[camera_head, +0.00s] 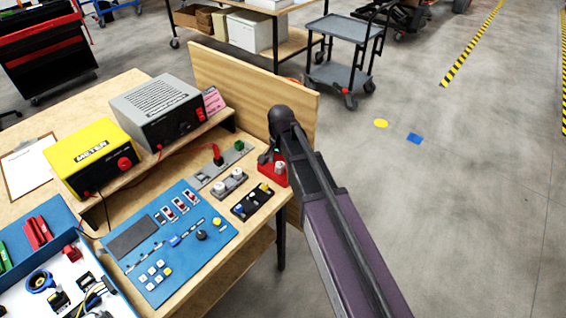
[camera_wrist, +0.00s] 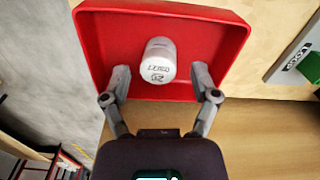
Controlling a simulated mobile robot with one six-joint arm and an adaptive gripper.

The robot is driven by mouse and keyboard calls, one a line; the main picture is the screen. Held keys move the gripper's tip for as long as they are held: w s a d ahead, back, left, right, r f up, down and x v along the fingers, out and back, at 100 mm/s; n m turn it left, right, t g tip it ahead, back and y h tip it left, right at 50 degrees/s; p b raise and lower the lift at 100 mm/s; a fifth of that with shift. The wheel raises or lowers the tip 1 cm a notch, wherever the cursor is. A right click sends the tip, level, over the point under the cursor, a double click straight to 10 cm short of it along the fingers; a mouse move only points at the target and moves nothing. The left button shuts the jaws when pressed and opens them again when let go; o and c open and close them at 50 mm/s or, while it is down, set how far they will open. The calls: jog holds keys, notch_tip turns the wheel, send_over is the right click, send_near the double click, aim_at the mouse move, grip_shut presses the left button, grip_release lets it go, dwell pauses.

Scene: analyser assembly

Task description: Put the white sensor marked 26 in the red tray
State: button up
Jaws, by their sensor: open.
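The white sensor (camera_wrist: 160,58) is a short white cylinder with dark print on its near end, seen inside the red tray (camera_wrist: 100,40) in the wrist view. The mark looks like 26, turned in the picture. My gripper (camera_wrist: 161,74) is open, with one finger on each side of the sensor and a visible gap at both sides. In the head view the red tray (camera_head: 266,174) is at the board's right end, partly hidden by my arm. A white top of the sensor (camera_head: 280,168) shows there; my fingers are mostly hidden.
A wooden panel (camera_head: 240,85) stands behind the tray. A grey plate with a green part (camera_head: 238,146), a plate with white parts (camera_head: 230,183) and a black plate (camera_head: 252,202) lie to its left. A blue panel (camera_head: 205,248) and yellow meter (camera_head: 88,158) are further left.

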aim_at(282, 165)
notch_tip(282, 165, up, 13)
jog(key=p, duration=1.2)
jog(key=shift+f, duration=0.2)
jog(key=shift+d, duration=0.1)
dwell(0.3)
jog(key=s+d+n, duration=0.3)
jog(key=s+d, duration=0.3)
jog(key=d, duration=0.4)
jog(key=s+d+n, duration=0.2)
jog(key=s+d, duration=0.5)
jog(key=d, duration=0.3)
jog(key=shift+s+n, duration=0.15)
jog(key=shift+n, duration=0.25)
